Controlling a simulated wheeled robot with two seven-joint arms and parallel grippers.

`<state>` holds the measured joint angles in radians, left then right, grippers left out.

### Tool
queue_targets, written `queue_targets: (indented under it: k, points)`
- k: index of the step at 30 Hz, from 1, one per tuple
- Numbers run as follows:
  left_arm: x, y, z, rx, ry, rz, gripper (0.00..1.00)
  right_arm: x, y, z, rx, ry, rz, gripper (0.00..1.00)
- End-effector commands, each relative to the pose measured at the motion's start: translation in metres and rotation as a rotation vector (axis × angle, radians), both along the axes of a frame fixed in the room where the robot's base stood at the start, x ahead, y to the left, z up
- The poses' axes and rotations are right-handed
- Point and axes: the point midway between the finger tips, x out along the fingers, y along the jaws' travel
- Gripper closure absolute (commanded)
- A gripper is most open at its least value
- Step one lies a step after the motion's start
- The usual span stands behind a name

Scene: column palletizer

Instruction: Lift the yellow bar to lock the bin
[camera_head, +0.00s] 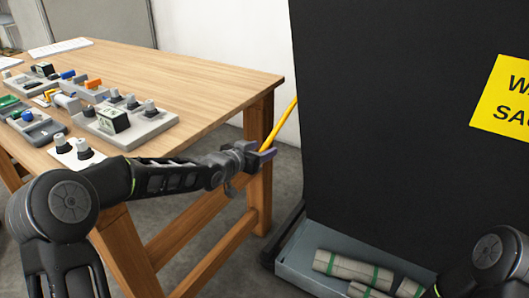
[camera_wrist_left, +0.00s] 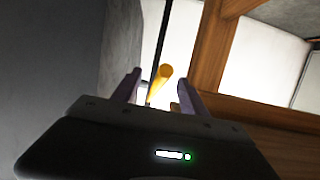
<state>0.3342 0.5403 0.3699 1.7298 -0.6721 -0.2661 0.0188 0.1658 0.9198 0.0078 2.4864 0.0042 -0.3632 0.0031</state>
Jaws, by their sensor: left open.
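The yellow bar (camera_head: 282,124) slants up along the left side of the large black bin (camera_head: 390,120), and its upper part goes behind the bin's edge. My left gripper (camera_head: 264,152) is at the bar's lower visible end, beside the bin. In the left wrist view the bar's rounded end (camera_wrist_left: 161,80) shows between the two fingers of my open left gripper (camera_wrist_left: 160,88). I cannot tell whether the fingers touch it. My right gripper is out of view.
A wooden table (camera_head: 190,75) with several small grey parts stands left, its leg close behind my left gripper. A grey tray (camera_head: 290,262) with rolled sacks (camera_head: 350,270) lies at the bin's foot. A yellow sign (camera_head: 506,98) is on the bin.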

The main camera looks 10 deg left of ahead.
Motion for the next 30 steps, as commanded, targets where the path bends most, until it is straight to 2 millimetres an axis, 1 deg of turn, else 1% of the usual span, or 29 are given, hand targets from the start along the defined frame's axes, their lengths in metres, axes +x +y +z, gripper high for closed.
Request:
queue_targets:
  k: [3,6,18,30]
  points:
    - [0.01,-0.004,-0.004,-0.001,0.0,0.0,0.49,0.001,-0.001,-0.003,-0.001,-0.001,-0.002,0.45]
    - [0.015,-0.006,-0.005,0.0,0.0,0.0,0.49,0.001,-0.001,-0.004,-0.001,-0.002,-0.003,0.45]
    - [0.018,-0.007,-0.006,0.0,0.0,0.0,0.49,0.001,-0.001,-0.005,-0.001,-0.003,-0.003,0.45]
    - [0.018,-0.007,-0.006,0.0,0.0,0.0,0.82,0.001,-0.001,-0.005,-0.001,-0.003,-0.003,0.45]
